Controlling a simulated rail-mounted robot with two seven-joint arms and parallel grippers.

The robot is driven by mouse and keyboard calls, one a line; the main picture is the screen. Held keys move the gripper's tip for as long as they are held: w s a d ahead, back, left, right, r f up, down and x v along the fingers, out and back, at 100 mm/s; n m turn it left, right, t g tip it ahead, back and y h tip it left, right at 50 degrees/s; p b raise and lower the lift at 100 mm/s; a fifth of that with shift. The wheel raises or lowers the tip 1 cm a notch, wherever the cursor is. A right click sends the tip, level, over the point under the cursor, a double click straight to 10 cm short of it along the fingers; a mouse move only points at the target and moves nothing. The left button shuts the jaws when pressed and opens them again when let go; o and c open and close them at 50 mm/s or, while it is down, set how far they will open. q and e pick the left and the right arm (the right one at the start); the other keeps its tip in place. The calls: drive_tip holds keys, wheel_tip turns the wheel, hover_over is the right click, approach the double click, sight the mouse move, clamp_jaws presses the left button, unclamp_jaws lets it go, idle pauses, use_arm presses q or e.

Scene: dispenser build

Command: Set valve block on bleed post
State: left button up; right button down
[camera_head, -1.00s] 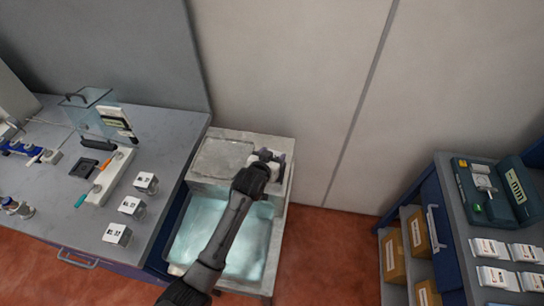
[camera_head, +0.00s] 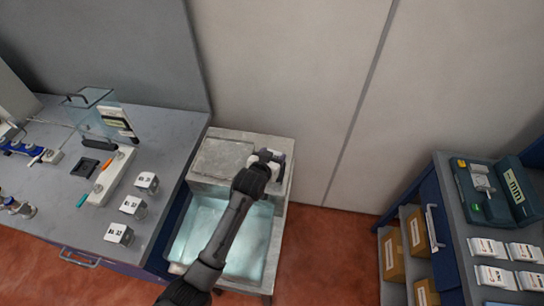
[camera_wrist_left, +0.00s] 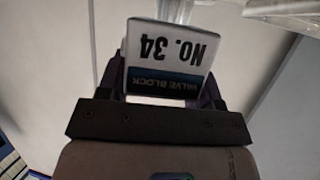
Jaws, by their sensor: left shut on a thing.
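The valve block (camera_wrist_left: 168,48) is a white block with a dark blue band, marked "NO. 34" and "VALVE BLOCK", seen close up in the left wrist view. My left gripper (camera_head: 270,157) is shut on it, one finger on each side, above the back right of the sink unit. In the head view the block is small and mostly hidden by the gripper. A clear upright tube (camera_wrist_left: 176,10) shows just beyond the block in the left wrist view; I cannot tell whether it is the bleed post or whether the block touches it. My right gripper is not in view.
The sink basin (camera_head: 254,245) lies below my left arm. The grey bench (camera_head: 170,165) at left holds several small white-labelled blocks, a rack and a clear box. A cart (camera_head: 455,235) with a green case (camera_head: 490,205) stands at right. Open red floor lies between.

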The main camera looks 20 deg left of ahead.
use_arm(q)
drive_tip(key=shift+f+b, duration=0.3)
drive_tip(key=shift+f, duration=0.25)
drive_tip(key=o, duration=1.1)
drive_tip(key=shift+f, duration=0.1)
drive_tip(key=shift+s+r+p, duration=0.45)
drive_tip(key=shift+s+p, duration=0.1)
drive_tip(key=shift+p, duration=0.35)
drive_tip(key=shift+p+v, duration=0.85)
drive_tip(key=shift+p, duration=0.15)
drive_tip(key=p+v, duration=0.7)
drive_tip(key=v, duration=0.1)
drive_tip(key=shift+a+f+p, duration=0.1)
drive_tip(key=shift+f+p, duration=0.05)
drive_tip(key=shift+p, duration=0.25)
